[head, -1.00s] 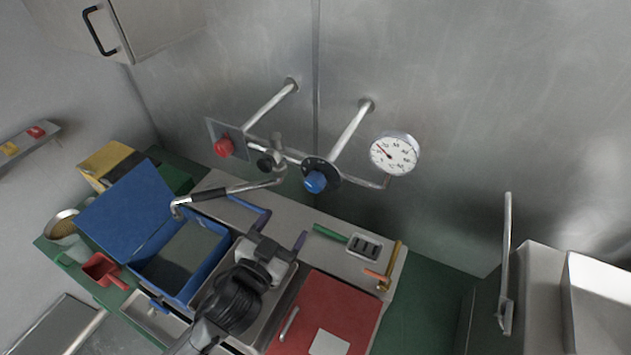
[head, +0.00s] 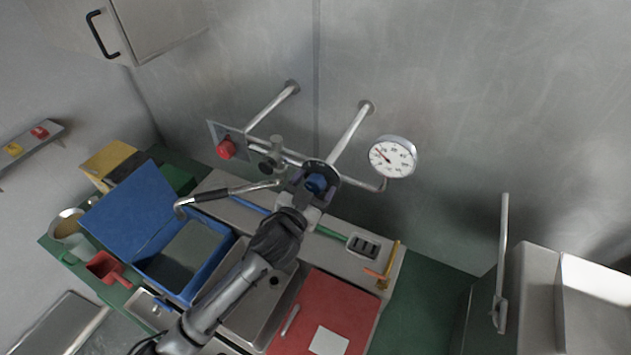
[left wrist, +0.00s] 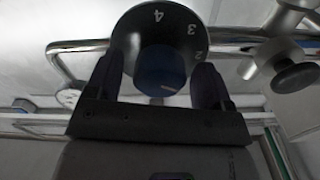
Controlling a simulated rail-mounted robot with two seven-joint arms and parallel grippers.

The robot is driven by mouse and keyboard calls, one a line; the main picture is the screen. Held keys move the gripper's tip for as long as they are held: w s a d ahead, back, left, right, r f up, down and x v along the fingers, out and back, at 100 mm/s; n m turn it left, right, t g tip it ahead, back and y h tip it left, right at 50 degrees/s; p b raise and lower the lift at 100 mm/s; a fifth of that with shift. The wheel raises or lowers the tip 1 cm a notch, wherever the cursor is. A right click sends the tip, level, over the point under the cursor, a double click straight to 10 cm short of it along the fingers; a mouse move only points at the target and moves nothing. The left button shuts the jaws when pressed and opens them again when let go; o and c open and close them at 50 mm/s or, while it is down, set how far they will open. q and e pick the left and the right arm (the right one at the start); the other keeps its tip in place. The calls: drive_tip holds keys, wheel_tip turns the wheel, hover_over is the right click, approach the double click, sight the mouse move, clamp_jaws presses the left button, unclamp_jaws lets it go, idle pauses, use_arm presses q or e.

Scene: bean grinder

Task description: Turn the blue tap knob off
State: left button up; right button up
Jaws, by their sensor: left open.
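The blue tap knob (head: 316,183) sits on a black numbered dial (head: 333,172) on the wall pipes. In the left wrist view the blue knob (left wrist: 161,72) lies between the two fingers, in front of the black dial (left wrist: 150,25) with white numbers. My left gripper (head: 311,190) is open, with one finger on each side of the knob. Slight gaps seem to show beside the knob, and I cannot tell whether a finger touches it. My right gripper is not in view.
A red button (head: 226,149) and a black knob (head: 267,167) are on the pipes to the left. A round gauge (head: 392,157) is to the right. The spout (head: 225,192) reaches over the blue bin (head: 207,277). A red board (head: 325,315) lies on the counter below.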

use_arm(q)
drive_tip(key=shift+w+d, duration=0.25)
drive_tip(key=shift+w, duration=0.2)
drive_tip(key=c, duration=0.9)
